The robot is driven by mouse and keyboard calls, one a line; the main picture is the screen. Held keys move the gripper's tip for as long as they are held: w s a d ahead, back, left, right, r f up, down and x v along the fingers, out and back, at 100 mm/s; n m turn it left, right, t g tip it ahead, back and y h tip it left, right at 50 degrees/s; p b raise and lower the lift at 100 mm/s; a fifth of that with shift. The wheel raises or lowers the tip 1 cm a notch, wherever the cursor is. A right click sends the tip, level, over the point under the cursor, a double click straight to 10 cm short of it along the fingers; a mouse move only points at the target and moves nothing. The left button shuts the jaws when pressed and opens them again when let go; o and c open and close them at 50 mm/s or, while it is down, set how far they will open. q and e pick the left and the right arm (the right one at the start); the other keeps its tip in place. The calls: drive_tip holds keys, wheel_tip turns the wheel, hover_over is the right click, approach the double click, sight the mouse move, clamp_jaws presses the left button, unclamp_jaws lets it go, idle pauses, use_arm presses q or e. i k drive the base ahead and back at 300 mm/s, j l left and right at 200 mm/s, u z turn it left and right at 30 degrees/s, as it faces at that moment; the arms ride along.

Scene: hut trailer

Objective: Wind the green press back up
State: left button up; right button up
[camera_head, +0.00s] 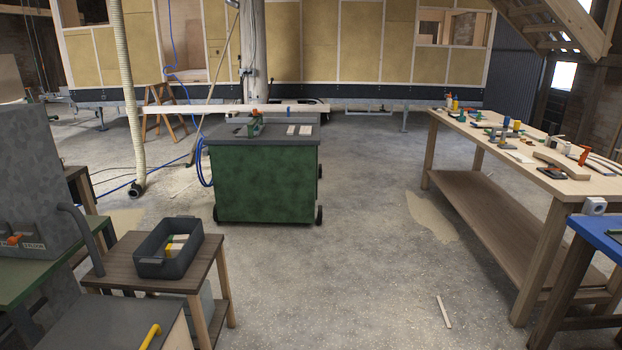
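No thing in the camera_head view is plainly a green press. Small green and blue items (490,127) lie among other tools on the wooden workbench (533,148) at the right; I cannot tell whether one is a press. Neither of my grippers is in view.
A low wooden table (128,262) with a dark crate (168,262) stands at the lower left, beside a large grey machine (35,170). A blue-topped bench (600,232) is at the right edge. A thin wood strip (443,312) lies on the mostly open middle floor.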

sight(255, 114)
drive_tip(key=i+z, duration=0.1)
drive_tip(key=i, duration=1.15)
drive_tip(key=i+j, duration=0.1)
drive_tip(key=i, duration=1.1)
drive_tip(key=i+u, duration=0.15)
drive_tip(key=i, duration=0.4)
drive_tip(key=i+u, duration=0.2)
drive_tip(key=i, duration=0.35)
drive_tip(key=i+l+u, duration=0.15)
drive_tip(key=i, duration=0.4)
drive_tip(key=i+l+u, duration=0.15)
drive_tip(key=i, duration=0.4)
drive_tip(key=i+j, duration=0.3)
drive_tip(key=i, duration=0.2)
drive_tip(key=i+j, duration=0.3)
drive_tip(key=i, duration=0.25)
drive_tip(key=l+z, duration=0.05)
